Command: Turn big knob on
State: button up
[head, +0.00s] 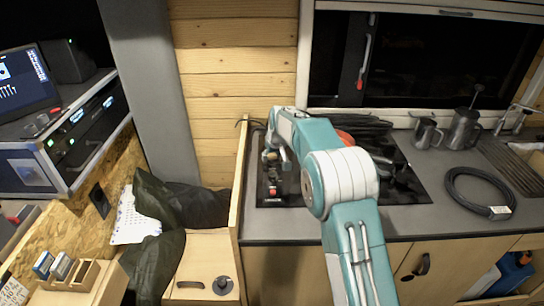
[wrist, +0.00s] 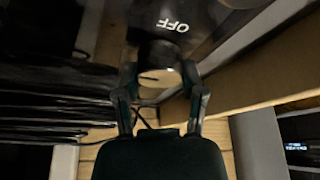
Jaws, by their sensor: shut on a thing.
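The big knob (wrist: 158,76) is round with a pale face and a dark line on it, seen in the wrist view. It sits on a black housing (wrist: 188,18) with white OFF lettering beside it. My gripper (wrist: 160,80) has one finger on each side of the knob and is shut on it. In the head view my gripper (head: 271,157) points down over the dark cooktop's left end, at a small black device with red parts (head: 272,188). The knob cannot be made out there, as my gripper covers that spot.
A wooden panel (head: 241,180) rises just left of my gripper. The black cooktop (head: 405,188) lies under my arm with dark items at its back. Metal jugs (head: 463,128) and a coiled black cable (head: 480,190) are on the counter at right. Counter front (head: 420,220) is clear.

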jog(key=shift+s+f+n, duration=0.15)
jog(key=shift+f+n, duration=0.2)
jog(key=shift+n, duration=0.05)
jog(key=o, duration=1.1)
jog(key=shift+o, duration=0.2)
jog(key=shift+a+r, duration=0.1)
jog(key=shift+r, duration=0.25)
jog(key=shift+r, duration=0.35)
jog(key=v, duration=1)
jog(key=shift+d+r, duration=0.25)
jog(key=shift+r, duration=0.1)
jog(key=shift+s, duration=0.1)
